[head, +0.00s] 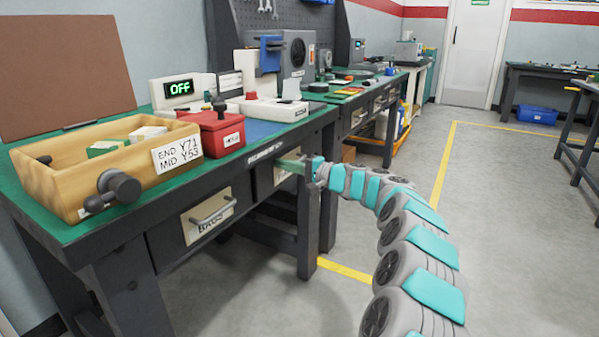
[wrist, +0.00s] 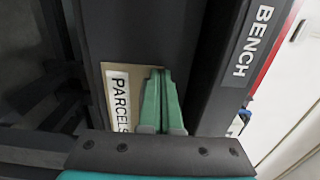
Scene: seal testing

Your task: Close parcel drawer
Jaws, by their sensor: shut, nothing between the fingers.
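The parcel drawer has a dark front with a beige plate lettered PARCELS (wrist: 122,98) in the wrist view. In the head view its front (head: 262,181) is under the bench top, right of another drawer, and looks about flush with the bench front. My gripper (wrist: 158,74) is shut and empty, its green fingers together in front of the plate. In the head view my gripper (head: 284,161) reaches the drawer front from the right. The fingers hide part of the plate, and I see no handle on this drawer. I cannot tell whether the fingertips touch it.
A second drawer with a bar handle (head: 213,212) is to the left. A wooden box (head: 125,170) and a red box (head: 218,132) stand on the bench top (head: 50,215). A bench leg (head: 308,225) stands below my gripper. The floor (head: 520,210) at the right is clear.

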